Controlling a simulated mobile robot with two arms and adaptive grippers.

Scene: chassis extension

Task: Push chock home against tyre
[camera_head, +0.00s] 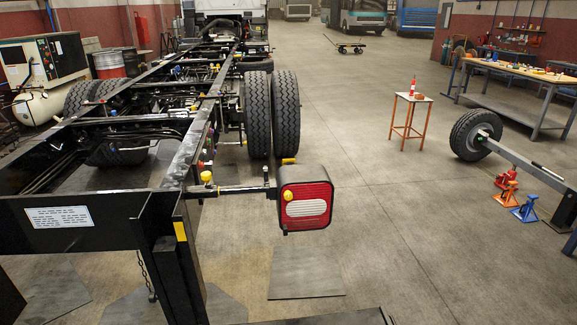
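The dual rear tyres (286,115) of the truck chassis stand on the floor right of the frame rail, in the middle of the view. A small yellow object (289,161), possibly the chock, lies on the floor at the near foot of the outer tyre. It looks close to the tread, but I cannot tell whether it touches. Neither of my grippers shows in the head view.
The black chassis frame (185,165) fills the left, with a tail lamp (306,200) jutting right on a bar. An orange-legged stand (411,118) and an axle with a wheel (474,134) are at right. The floor between is clear.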

